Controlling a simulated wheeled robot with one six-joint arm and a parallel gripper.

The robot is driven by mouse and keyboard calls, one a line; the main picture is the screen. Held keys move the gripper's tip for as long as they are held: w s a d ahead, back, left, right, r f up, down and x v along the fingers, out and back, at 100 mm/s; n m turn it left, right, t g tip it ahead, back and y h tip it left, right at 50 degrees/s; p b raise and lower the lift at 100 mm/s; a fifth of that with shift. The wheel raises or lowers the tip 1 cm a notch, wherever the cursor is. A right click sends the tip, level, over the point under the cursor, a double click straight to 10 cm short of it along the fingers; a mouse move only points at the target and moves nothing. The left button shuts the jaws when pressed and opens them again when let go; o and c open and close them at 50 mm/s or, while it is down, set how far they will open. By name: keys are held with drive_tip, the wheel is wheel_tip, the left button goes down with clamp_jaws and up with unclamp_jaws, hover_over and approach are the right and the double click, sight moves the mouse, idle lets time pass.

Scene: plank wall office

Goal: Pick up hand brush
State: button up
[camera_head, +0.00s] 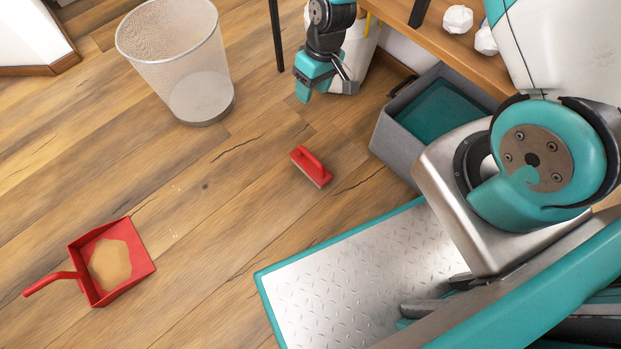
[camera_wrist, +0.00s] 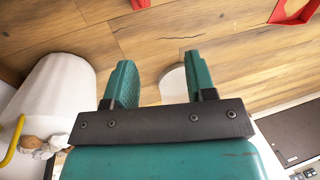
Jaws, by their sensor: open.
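The hand brush (camera_head: 312,167) is red with a pale bristle edge. It lies on the wooden floor near the middle of the head view, handle up. A red piece at the top edge of the wrist view (camera_wrist: 140,4) appears to be part of it, mostly cut off. My gripper (camera_head: 322,88) hangs above the floor, beyond the brush in the head view and apart from it. In the wrist view its two teal fingers (camera_wrist: 160,75) are spread with nothing held between them.
A red dustpan (camera_head: 142,258) holding tan debris lies at the lower left. A wire mesh bin (camera_head: 175,60) stands at the upper left. A grey box (camera_head: 385,138) stands right of the brush, below a wooden desk (camera_head: 480,62) with crumpled paper. The floor around the brush is clear.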

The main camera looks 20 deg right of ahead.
drive_tip(key=b, duration=0.4)
approach(312, 156)
drive_tip(key=shift+h, duration=0.3)
drive_tip(key=f+b, duration=0.1)
drive_tip(key=b, duration=0.1)
drive_tip(key=a+f+b, duration=0.1)
drive_tip(key=f+b, duration=0.3)
drive_tip(key=shift+a+f+b, duration=0.2)
drive_tip(key=shift+a+b, duration=0.1)
drive_tip(key=shift+b, duration=0.05)
drive_tip(key=f+b, duration=0.1)
drive_tip(key=f, duration=0.1)
drive_tip(key=f+b, duration=0.1)
drive_tip(key=b, duration=0.1)
drive_tip(key=f+b, duration=0.2)
drive_tip(key=shift+a+f, duration=0.35)
drive_tip(key=shift+a, duration=0.05)
drive_tip(key=shift+s+r, duration=0.1)
drive_tip(key=shift+r, duration=0.05)
clamp_jaws()
